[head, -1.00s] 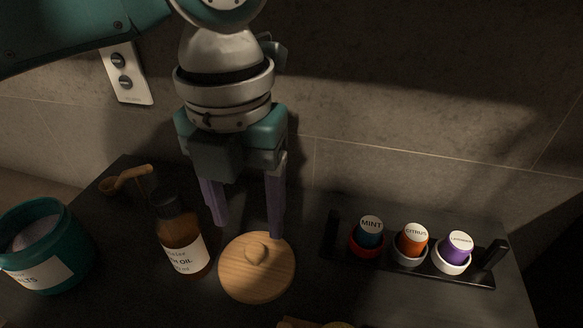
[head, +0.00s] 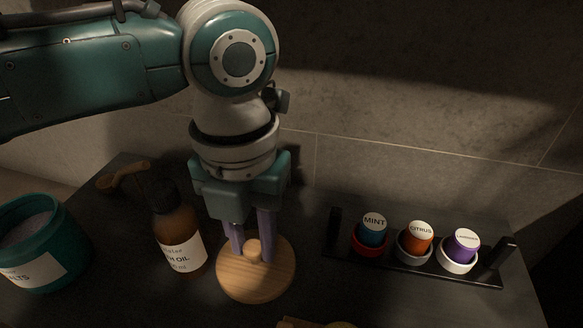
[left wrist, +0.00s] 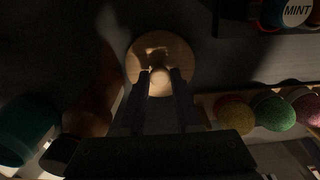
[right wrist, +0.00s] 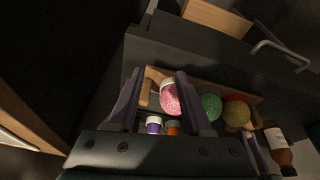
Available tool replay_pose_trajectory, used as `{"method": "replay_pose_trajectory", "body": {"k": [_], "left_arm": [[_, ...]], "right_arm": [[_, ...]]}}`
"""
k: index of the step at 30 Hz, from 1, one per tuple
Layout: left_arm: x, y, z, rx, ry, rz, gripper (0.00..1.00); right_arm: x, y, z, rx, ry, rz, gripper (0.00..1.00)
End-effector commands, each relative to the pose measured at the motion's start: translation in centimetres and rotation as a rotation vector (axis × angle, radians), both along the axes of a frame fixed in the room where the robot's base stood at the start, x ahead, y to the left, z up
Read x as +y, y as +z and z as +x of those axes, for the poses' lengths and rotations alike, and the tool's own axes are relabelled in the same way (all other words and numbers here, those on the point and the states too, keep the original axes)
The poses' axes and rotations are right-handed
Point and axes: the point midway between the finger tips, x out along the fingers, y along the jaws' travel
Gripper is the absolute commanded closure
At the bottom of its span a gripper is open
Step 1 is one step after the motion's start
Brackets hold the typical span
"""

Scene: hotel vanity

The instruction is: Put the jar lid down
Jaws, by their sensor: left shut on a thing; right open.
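The jar lid is a round pale wooden disc (head: 257,284) with a small knob, flat and level on or very close to the dark counter. My left gripper (head: 251,248) points down over it and is shut on the knob. The left wrist view shows the lid (left wrist: 172,46) beyond the fingertips (left wrist: 161,77), with the knob between them. The teal salts jar (head: 40,245) stands open at the far left, with pale salts inside. My right gripper (right wrist: 158,80) is open and empty in the right wrist view; it is not in the head view.
A brown oil bottle (head: 178,240) with a pump stands close left of the lid. A black rack (head: 337,230) with mint, citrus and lavender vials is to the right. The right wrist view shows a wooden tray (right wrist: 221,88) with bath bombs. Bare counter lies between lid and rack.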

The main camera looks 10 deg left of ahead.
Motion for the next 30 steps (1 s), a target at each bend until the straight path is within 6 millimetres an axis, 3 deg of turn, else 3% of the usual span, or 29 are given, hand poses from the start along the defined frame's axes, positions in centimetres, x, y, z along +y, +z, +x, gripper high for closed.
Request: {"method": "replay_pose_trajectory", "body": {"k": [7,23,26,30], "left_arm": [[0.0,0.0,0.0,0.0,0.0,0.0,1.0],[0.0,0.4,-0.1,-0.001,0.0,0.0,1.0],[0.0,1.2,-0.4,-0.001,-0.001,-0.002,1.0],[0.0,3.6,-0.3,-0.004,-0.001,-0.001,1.0]], "right_arm": [[0.0,0.0,0.0,0.0,-0.002,0.002,0.5],[0.1,0.2,0.0,0.0,-0.004,0.005,0.5],[0.1,0.6,0.0,0.0,-0.004,0.005,0.5],[0.1,1.4,0.0,0.001,-0.004,0.005,0.5]]}}
